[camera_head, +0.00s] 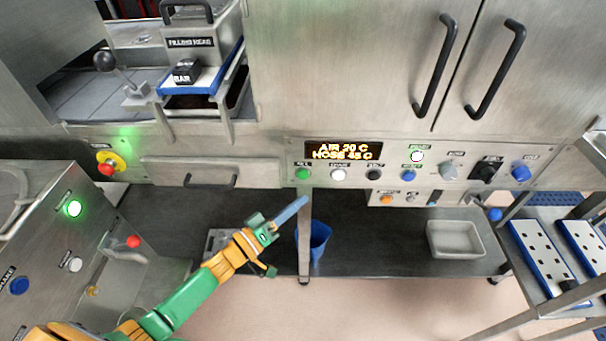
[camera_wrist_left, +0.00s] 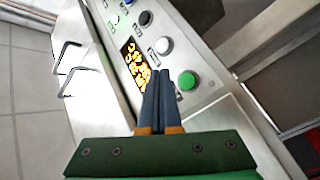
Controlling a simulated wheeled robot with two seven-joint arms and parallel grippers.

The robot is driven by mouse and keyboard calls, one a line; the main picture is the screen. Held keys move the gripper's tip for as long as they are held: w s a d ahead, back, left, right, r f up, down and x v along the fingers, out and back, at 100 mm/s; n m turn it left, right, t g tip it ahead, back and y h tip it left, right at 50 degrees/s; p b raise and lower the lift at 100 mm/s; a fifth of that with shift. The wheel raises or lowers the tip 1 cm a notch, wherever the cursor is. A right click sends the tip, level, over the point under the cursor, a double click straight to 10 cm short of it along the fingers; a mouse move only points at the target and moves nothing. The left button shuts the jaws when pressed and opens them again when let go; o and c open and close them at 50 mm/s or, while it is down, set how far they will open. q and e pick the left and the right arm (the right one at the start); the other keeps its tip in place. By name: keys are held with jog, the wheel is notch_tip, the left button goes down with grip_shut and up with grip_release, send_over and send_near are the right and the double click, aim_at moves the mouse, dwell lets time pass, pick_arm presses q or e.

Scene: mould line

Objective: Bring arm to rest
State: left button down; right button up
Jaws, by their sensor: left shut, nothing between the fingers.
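My left arm, green and orange, comes in from the lower left in the head view. My left gripper (camera_head: 291,211) is shut and empty, with its blue-grey fingers pointing up and right. It is in front of the machine, below the control panel (camera_head: 400,158) with its buttons and amber display. In the left wrist view the shut fingertips (camera_wrist_left: 163,74) lie together, with the green button (camera_wrist_left: 187,80) just beyond them to the right and the display (camera_wrist_left: 136,66) to the left. I cannot tell whether they touch anything. My right gripper is in neither view.
A blue bin (camera_head: 319,240) stands behind a leg below the panel. A grey tray (camera_head: 455,239) lies on the dark lower shelf. A rack with blue-edged perforated plates (camera_head: 541,257) stands at the right. A steel console (camera_head: 60,235) stands at the left.

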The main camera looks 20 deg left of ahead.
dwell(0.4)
pick_arm(q)
jog(key=s+a+f+g+y, duration=0.2)
jog(key=s+f+y, duration=0.15)
jog(key=f, duration=0.45)
jog(key=s+a+f+m+g+y, duration=0.1)
jog(key=s+a+f+g+y, duration=0.1)
jog(key=s+f, duration=0.35)
jog(key=s+a+f+g+y, duration=0.2)
jog(key=f, duration=0.7)
jog(key=s+f+m+g+y, duration=0.1)
jog(key=s+f+g, duration=0.3)
jog(key=s, duration=0.9)
jog(key=s+d+f+m+g+y, duration=0.1)
jog(key=s+f+m+g, duration=0.3)
jog(key=s+f, duration=0.4)
jog(key=s+g, duration=0.1)
jog(key=s, duration=0.4)
jog(key=shift+d+f, duration=0.25)
jog(key=shift+f, duration=0.1)
